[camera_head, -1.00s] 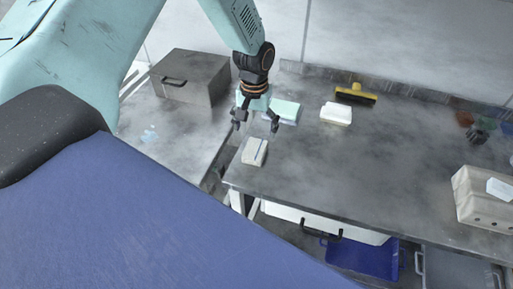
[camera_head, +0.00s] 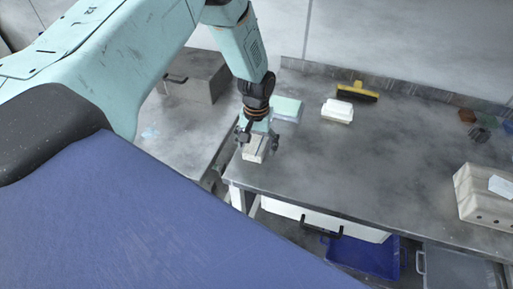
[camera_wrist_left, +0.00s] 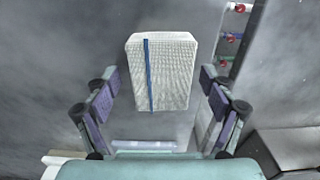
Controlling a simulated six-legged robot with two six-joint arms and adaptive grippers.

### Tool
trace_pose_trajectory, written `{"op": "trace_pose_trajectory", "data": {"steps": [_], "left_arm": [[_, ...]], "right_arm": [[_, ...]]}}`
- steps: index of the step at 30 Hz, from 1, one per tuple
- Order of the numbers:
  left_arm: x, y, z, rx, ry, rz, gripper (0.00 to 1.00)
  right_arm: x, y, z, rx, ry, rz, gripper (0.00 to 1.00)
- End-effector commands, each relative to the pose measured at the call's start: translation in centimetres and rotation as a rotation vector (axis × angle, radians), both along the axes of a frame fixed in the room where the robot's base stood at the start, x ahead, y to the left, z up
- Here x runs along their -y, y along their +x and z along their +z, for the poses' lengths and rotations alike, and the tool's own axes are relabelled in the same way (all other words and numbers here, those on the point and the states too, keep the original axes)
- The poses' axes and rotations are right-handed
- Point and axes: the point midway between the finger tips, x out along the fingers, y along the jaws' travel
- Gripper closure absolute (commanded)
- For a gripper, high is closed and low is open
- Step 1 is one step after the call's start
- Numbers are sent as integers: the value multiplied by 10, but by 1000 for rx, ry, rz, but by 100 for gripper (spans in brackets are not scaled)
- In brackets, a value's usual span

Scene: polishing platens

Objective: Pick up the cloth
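The cloth (camera_head: 254,155) is a small folded white block with a blue stripe, lying on the grey table near its left front corner. In the left wrist view the cloth (camera_wrist_left: 160,72) sits centred ahead of the fingers, its woven top showing. My left gripper (camera_head: 257,142) is open and directly above the cloth, with one finger on each side of it. In the left wrist view the open fingers of my left gripper (camera_wrist_left: 160,100) stand apart, with gaps to both sides of the cloth. My right gripper is not in view.
A pale green block (camera_head: 287,109) lies just behind the gripper. A white block (camera_head: 337,111) and a yellow-and-black brush (camera_head: 357,92) are further right. A pale box (camera_head: 484,195) stands at the right edge. The table's middle is clear. A grey case (camera_head: 205,78) stands at the back left.

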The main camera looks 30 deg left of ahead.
Motion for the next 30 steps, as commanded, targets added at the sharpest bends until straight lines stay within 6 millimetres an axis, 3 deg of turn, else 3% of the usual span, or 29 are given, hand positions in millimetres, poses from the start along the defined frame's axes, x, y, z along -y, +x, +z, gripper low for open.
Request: {"op": "trace_pose_trajectory", "data": {"steps": [18, 26, 30], "left_arm": [[0, -1, 0, -1, 0, 0, 73], [0, -1, 2, -1, 0, 0, 73], [0, 1, 20, 2, -1, 0, 73]], "right_arm": [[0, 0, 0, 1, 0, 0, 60], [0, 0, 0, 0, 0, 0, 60], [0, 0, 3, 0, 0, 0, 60]]}}
